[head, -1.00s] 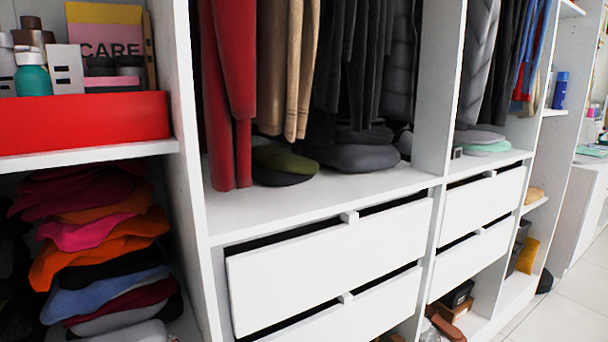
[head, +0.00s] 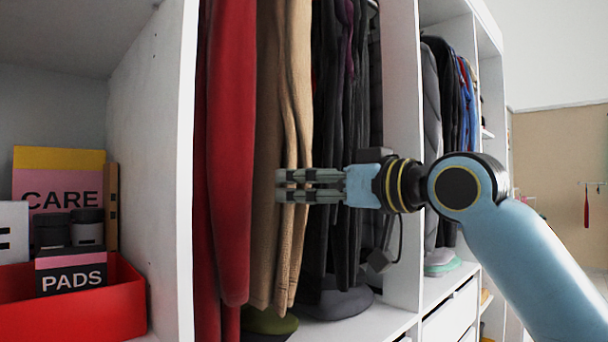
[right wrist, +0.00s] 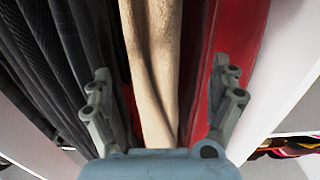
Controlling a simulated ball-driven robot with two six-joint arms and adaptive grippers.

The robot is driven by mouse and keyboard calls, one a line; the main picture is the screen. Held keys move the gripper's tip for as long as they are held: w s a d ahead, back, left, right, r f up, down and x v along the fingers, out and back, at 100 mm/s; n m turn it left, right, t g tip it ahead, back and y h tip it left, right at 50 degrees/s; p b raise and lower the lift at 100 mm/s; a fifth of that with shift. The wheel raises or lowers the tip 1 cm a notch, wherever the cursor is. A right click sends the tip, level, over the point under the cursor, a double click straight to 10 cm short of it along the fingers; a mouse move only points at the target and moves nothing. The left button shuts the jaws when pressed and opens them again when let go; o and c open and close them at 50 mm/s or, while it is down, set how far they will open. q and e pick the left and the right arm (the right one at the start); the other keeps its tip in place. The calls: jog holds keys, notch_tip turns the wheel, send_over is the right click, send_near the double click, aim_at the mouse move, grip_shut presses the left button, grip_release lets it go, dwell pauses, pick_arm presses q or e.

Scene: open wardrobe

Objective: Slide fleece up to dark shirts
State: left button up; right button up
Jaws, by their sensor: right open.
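The tan fleece (head: 267,125) hangs in the wardrobe between a red garment (head: 233,150) on its left and the dark shirts (head: 326,120) on its right. My right gripper (head: 281,186) reaches in from the right, past the front of the dark shirts, with its fingertips at the fleece. In the right wrist view the fleece (right wrist: 152,60) runs between the two spread fingers. There the dark shirts (right wrist: 75,60) are by the left finger and the red garment (right wrist: 240,40) by the right one. Contact cannot be told. My left gripper is out of view.
A white partition (head: 402,150) stands right of the dark shirts, behind my arm. Another white panel (head: 150,120) closes the left side. A red box (head: 120,310) with care items sits in the left compartment. Folded items (head: 338,303) lie below the hanging clothes.

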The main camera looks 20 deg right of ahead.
aim_at(273, 181)
jog(key=p+x, duration=0.1)
jog(key=x, duration=0.6)
jog(key=r+p+x, duration=0.1)
jog(key=x, duration=0.2)
jog(key=shift+w+f+p, duration=0.1)
jog(key=shift+w+p, duration=0.25)
jog(key=shift+w, duration=0.05)
pick_arm(q)
jog(key=r, duration=0.1)
jog(key=d+r, duration=0.1)
jog(key=r, duration=0.1)
jog(key=shift+s, duration=0.2)
pick_arm(e)
jog(key=shift+d, duration=0.1)
jog(key=c, duration=1.7)
jog(key=shift+c, duration=0.3)
pick_arm(q)
jog(key=shift+f, duration=0.1)
pick_arm(e)
jog(key=shift+d, duration=0.25)
